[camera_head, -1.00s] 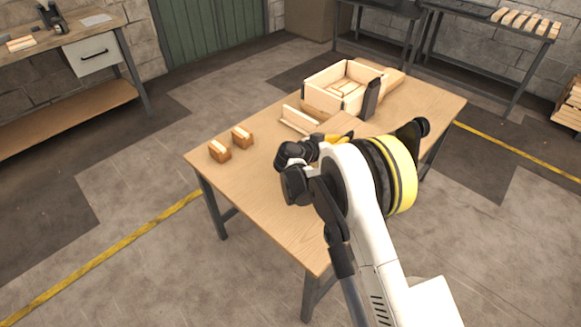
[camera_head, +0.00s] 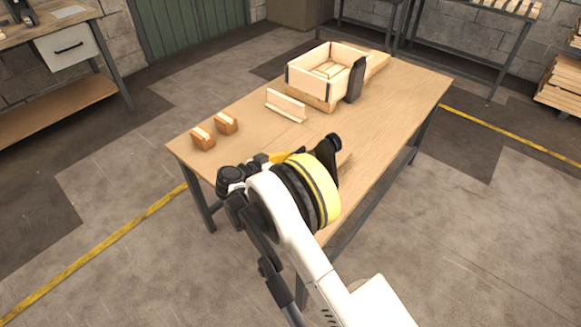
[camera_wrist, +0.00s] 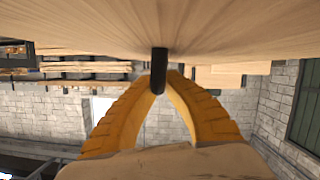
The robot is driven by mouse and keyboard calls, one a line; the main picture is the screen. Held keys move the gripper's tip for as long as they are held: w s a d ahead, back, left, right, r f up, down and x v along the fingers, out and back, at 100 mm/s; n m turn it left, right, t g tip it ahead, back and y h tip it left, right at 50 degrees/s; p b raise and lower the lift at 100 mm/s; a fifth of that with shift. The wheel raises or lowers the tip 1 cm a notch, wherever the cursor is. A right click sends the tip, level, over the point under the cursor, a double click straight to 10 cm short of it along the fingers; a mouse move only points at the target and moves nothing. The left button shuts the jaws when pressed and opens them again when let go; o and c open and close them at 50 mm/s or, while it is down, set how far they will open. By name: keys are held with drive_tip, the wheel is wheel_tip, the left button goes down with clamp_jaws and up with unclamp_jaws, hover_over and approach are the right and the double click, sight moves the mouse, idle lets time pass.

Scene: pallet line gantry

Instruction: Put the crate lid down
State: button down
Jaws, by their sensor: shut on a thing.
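In the wrist view, my gripper (camera_wrist: 160,85) has its two yellow fingers closed on a black handle (camera_wrist: 159,65). The open wooden crate (camera_head: 304,84) stands at the far part of the table, with slats inside. My gripper is apart from it, on its near side.
The wooden table (camera_head: 400,100) is clear along its right side. An upright black piece (camera_head: 356,80) stands against the crate. A low wooden rail (camera_head: 286,105) and two small orange-brown blocks (camera_head: 203,138) (camera_head: 226,122) lie toward the left.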

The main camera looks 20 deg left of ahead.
wheel_tip(320, 180, down, 4)
drive_tip(key=shift+r+b, duration=0.2)
drive_tip(key=shift+b, duration=0.6)
drive_tip(key=shift+r, duration=0.15)
drive_tip(key=c, duration=1.6)
unclamp_jaws()
